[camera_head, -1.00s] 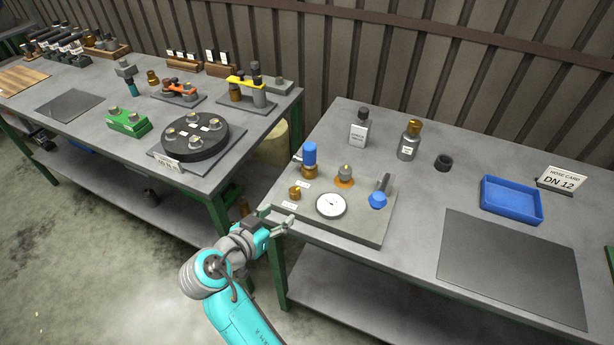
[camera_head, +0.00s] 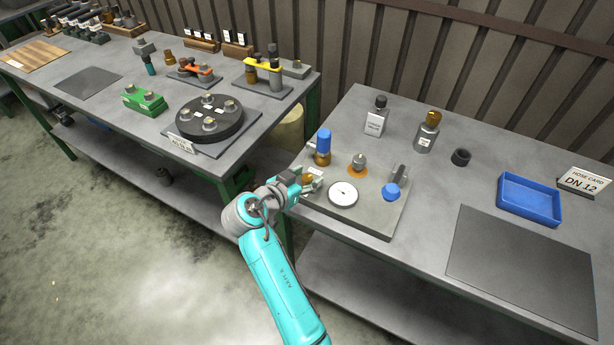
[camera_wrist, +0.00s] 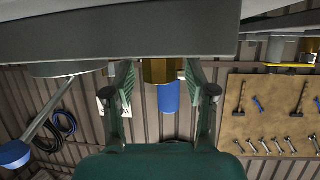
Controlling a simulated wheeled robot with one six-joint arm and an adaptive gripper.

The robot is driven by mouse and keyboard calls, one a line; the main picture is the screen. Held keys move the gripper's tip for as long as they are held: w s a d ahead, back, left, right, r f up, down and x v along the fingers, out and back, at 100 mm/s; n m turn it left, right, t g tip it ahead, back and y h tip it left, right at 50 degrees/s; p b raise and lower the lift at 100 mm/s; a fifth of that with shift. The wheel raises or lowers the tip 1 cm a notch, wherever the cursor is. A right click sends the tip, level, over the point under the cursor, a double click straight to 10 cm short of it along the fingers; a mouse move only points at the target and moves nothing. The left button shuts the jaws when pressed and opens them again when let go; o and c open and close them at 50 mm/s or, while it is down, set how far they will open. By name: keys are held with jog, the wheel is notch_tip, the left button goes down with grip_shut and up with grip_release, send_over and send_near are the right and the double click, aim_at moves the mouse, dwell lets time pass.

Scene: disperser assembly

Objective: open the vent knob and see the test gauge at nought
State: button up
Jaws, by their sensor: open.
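The grey test panel (camera_head: 365,216) stands on the right bench. It bears a white round test gauge (camera_head: 343,194); its needle is too small to read. A small brass knob (camera_head: 308,178) at the panel's front left is partly hidden by my gripper (camera_head: 311,183). It may be the vent knob; its label cannot be read. My gripper is open with its fingers about this knob. In the wrist view, which looks upside down, brass (camera_wrist: 161,70) shows between my open fingers (camera_wrist: 163,92). I cannot tell whether they touch it.
A blue-topped brass fitting (camera_head: 324,143) stands just behind the knob. A grey fitting on an orange base (camera_head: 358,166) and a blue-ended lever (camera_head: 391,191) are further right. A blue tray (camera_head: 529,199) and dark mat (camera_head: 525,265) lie right. The other bench is left.

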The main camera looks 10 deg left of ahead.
jog(key=shift+w+d+f, duration=0.1)
jog(key=shift+w, duration=0.1)
grip_shut()
jog(key=shift+n+y, duration=0.3)
jog(key=shift+y, duration=0.1)
jog(key=n+t+y, duration=0.1)
jog(key=n+y, duration=0.3)
jog(key=y, duration=0.1)
jog(key=shift+d+n, duration=0.15)
jog(key=shift+n, duration=0.15)
jog(key=n+y, duration=0.5)
jog(key=y, duration=0.1)
jog(key=shift+g, duration=0.4)
jog(key=shift+n+y, duration=0.4)
